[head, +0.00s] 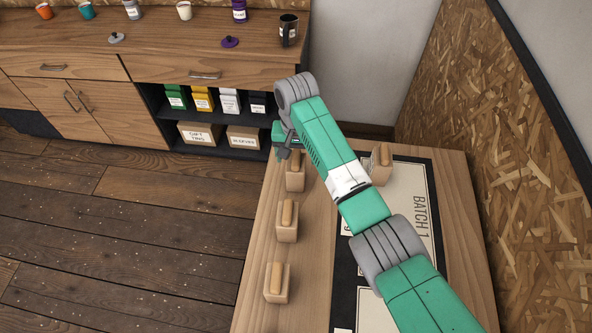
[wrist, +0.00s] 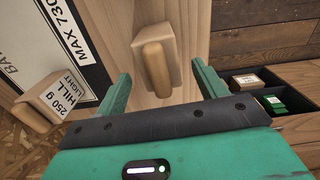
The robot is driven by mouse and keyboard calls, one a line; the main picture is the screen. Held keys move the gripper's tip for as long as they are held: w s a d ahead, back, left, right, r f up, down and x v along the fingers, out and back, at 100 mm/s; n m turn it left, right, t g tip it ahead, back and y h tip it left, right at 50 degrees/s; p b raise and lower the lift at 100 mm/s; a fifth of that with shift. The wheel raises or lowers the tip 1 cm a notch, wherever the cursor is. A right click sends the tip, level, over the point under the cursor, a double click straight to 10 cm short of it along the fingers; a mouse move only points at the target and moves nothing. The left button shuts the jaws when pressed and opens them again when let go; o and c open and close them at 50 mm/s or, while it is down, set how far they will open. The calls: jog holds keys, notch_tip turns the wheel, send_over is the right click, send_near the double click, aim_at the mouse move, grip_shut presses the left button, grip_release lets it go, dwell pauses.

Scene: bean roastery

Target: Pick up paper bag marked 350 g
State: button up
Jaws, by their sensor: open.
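Several pale tan paper bags with folded tops stand on the wooden table. Three form a row along its left side in the head view: a far bag (head: 296,178), a middle bag (head: 287,222) and a near bag (head: 277,284). My gripper (head: 284,150) is over the far bag, partly hiding it. In the wrist view its open jaws (wrist: 161,80) have that bag (wrist: 155,55) between and beyond them, with no label showing. Another bag (head: 381,163), on the mat, reads "250 g HILL LIGHT" in the wrist view (wrist: 38,103). No 350 g mark is readable.
A dark-bordered mat (head: 412,185) marked "BATCH 1" covers the table's right part; "MAX 730" shows in the wrist view. A low shelf (head: 215,128) with coloured bags and boxes stands beyond the table. An OSB wall (head: 500,130) is at right. Wood floor lies left.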

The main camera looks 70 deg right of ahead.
jog(key=f, duration=0.1)
jog(key=f+b, duration=0.1)
jog(key=f, duration=0.3)
jog(key=shift+s+a+f, duration=0.1)
jog(key=shift+s+a, duration=0.05)
jog(key=shift+a, duration=0.2)
jog(key=c, duration=1.3)
notch_tip(320, 180, up, 10)
jog(key=shift+r+p, duration=0.1)
jog(key=shift+p, duration=0.9)
